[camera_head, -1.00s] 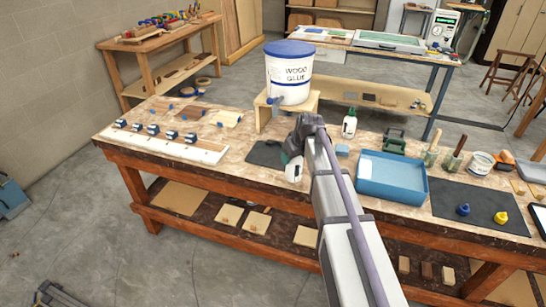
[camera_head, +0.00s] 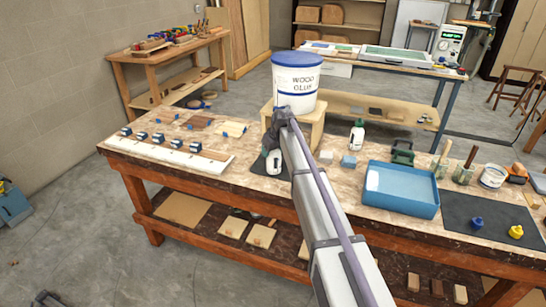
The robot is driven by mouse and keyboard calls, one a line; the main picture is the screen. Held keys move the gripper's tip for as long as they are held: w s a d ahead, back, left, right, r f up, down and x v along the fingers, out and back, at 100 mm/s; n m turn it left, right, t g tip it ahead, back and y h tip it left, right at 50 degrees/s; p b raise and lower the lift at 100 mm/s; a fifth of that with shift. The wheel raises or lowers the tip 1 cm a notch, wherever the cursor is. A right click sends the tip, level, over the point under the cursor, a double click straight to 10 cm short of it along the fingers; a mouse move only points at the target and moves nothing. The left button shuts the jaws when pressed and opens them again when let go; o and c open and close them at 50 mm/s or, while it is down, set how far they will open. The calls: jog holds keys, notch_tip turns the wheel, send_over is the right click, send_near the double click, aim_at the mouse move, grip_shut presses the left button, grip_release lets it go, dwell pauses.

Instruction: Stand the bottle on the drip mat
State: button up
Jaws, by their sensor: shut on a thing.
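A white bottle (camera_head: 273,164) is upright under my gripper (camera_head: 275,150), which is shut on its upper part. The gripper and wrist hide the bottle's top. The dark drip mat (camera_head: 258,169) lies on the bench in front of the wood glue bucket's stand. The bottle is in front of or over the mat; I cannot tell whether its base touches it. My arm covers the mat's right part.
The wood glue bucket (camera_head: 296,84) stands on a wooden stand (camera_head: 310,122) just behind my gripper. A clamped board (camera_head: 190,163) is left.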

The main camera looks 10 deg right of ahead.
jog(key=shift+r, duration=0.1)
jog(key=shift+f, duration=0.3)
jog(key=o, duration=1)
jog(key=shift+r, duration=0.15)
jog(key=shift+o, duration=0.2)
jog(key=shift+r+p, duration=0.3)
jog(key=shift+p, duration=0.1)
jog(key=p+v, duration=1.1)
jog(key=v, duration=0.1)
jog(key=s+a+f+m+g+h, duration=0.1)
jog(key=s+m+g, duration=0.3)
jog(key=s, duration=3.6)
jog(key=shift+f+h, duration=0.3)
jog(key=shift+f, duration=0.05)
